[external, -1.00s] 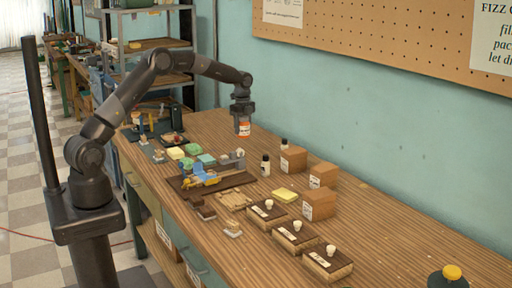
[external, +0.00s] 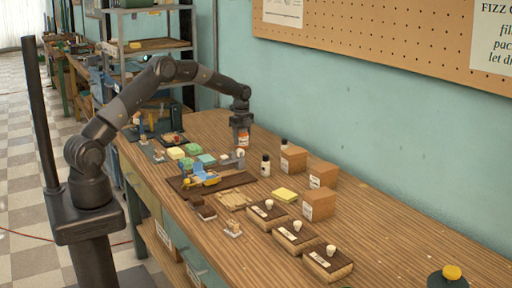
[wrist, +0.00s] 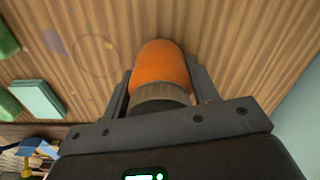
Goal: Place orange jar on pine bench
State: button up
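The orange jar (external: 243,139) has a pale label and hangs below my gripper (external: 241,127) over the far part of the pine bench (external: 370,222). In the wrist view the orange jar (wrist: 160,65) lies between the two fingers of my gripper (wrist: 160,88), one on each side, and the gripper is shut on it. The jar's base is at or close to the bench top (wrist: 235,45); I cannot tell whether it touches.
A dark tray (external: 240,180) with a blue and yellow tool is in front of the jar. Green soap blocks (external: 188,162) lie left.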

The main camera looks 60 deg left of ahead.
jog(key=o, duration=0.4)
jog(key=shift+o, duration=0.2)
jog(key=shift+r, duration=0.1)
notch_tip(320, 180, up, 12)
jog(key=shift+f, duration=0.1)
jog(key=shift+s+d+r, duration=0.1)
jog(key=shift+d+r, duration=0.05)
jog(key=shift+r, duration=0.35)
jog(key=s+d+r+n+t, duration=0.1)
jog(key=s+d+r+n, duration=0.1)
jog(key=s+d+r, duration=0.35)
jog(key=s+d+r+n+t+y, duration=0.1)
jog(key=s+d+r+n, duration=0.15)
jog(key=s+r, duration=0.5)
jog(key=s+d+r+n+t, duration=0.1)
jog(key=s+d+r+n, duration=0.25)
jog(key=s, duration=0.45)
jog(key=s+d+f+n+t, duration=0.1)
jog(key=s+n, duration=0.1)
jog(key=s, duration=0.6)
jog(key=s+d+f+n, duration=0.1)
jog(key=s+f+n, duration=0.1)
jog(key=s, duration=0.7)
jog(key=s+d+f+n+t+h, duration=0.1)
jog(key=s+n, duration=0.2)
jog(key=s, duration=0.5)
jog(key=shift+s+d+f+t, duration=0.2)
jog(key=shift+s+t, duration=0.1)
jog(key=shift+s, duration=0.1)
